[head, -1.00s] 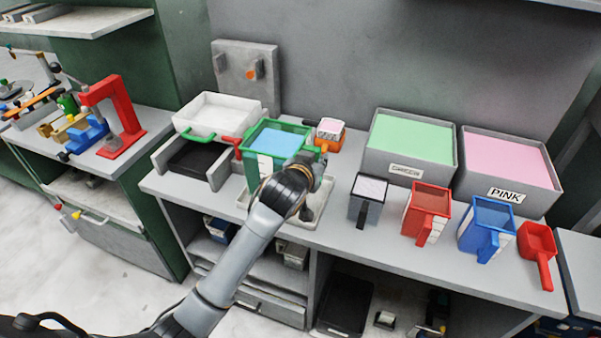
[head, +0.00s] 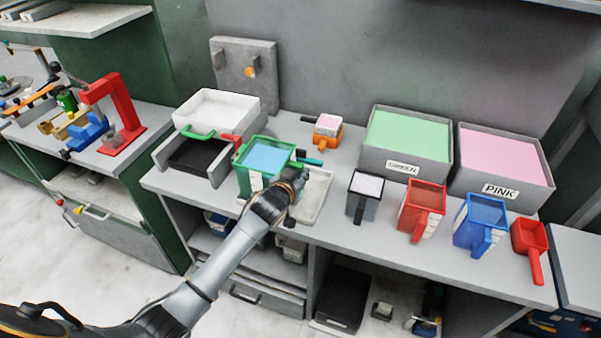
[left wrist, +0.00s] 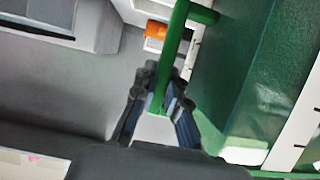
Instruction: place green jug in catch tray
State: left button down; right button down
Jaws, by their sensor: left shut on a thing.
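The green jug (head: 246,182), with blue contents and a white scale strip, stands upright near the front of the bench in the head view. My left gripper (head: 288,182) is shut on its handle at the right side. In the left wrist view the green handle (left wrist: 174,50) runs between the fingers (left wrist: 160,105), with the jug wall (left wrist: 262,75) to the right. A shallow pale tray (head: 320,190), apparently the catch tray, shows right of and partly behind my gripper. The jug's base is mostly hidden, so I cannot tell whether it touches anything. My right gripper is out of view.
A grey press base with a black recess (head: 205,158) is close left of the jug. A small orange jug (head: 327,132) stands behind. Black (head: 362,205), red (head: 420,215) and blue (head: 480,230) jugs stand right, before the GREEN (head: 385,168) and PINK (head: 480,188) bins.

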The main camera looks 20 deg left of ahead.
pick_arm(q)
jog(key=shift+f, duration=0.1)
jog(key=c, duration=1.4)
grip_release()
jog(key=shift+r, duration=0.2)
jog(key=shift+s, duration=0.2)
jog(key=b+v, duration=0.1)
jog(key=v, duration=1)
jog(key=shift+s, duration=0.3)
jog(key=shift+a+r, duration=0.1)
